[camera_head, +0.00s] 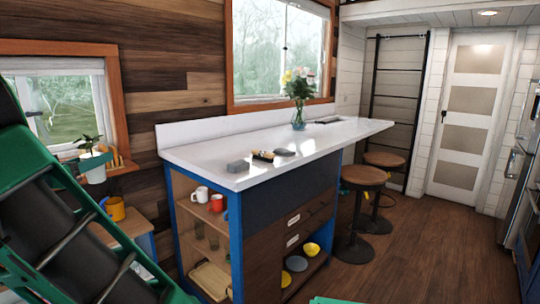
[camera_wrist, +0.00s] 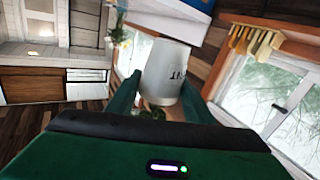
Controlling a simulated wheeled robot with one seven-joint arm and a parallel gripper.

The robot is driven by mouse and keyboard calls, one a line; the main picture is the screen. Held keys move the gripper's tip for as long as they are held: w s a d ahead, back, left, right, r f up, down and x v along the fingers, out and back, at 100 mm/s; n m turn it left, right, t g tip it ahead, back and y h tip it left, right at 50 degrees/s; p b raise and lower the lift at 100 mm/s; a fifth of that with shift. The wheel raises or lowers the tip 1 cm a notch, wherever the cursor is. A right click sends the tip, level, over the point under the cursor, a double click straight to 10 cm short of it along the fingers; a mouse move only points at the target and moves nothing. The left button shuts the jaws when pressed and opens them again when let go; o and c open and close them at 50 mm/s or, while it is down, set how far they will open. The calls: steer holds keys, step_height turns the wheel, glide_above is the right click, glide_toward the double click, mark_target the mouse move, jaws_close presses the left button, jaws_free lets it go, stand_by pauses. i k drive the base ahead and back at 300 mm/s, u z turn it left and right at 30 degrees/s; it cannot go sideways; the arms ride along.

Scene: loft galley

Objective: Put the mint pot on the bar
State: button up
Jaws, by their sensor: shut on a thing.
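The mint pot (camera_wrist: 168,70) is a whitish tapered pot with dark lettering, partly readable as "NT", in the wrist view. My gripper (camera_wrist: 160,82) has its green fingers on both sides of it and is shut on it. In the head view the pot (camera_head: 95,173) is at the left, in front of the window, with a green plant (camera_head: 88,145) rising from it. My arm hides part of that area. The bar (camera_head: 340,142) is a long white counter on a blue and wood island, right of the pot and apart from it.
On the bar are a grey block (camera_head: 238,166), a yellow-and-black item (camera_head: 262,156), a dark item (camera_head: 284,152), a flower vase (camera_head: 299,116) and a dark tray (camera_head: 327,121). Stools (camera_head: 365,177) stand at right. The bar's front middle is clear.

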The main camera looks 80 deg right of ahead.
mark_target(223, 160)
steer(key=z, duration=1.05)
steer(key=i, duration=1)
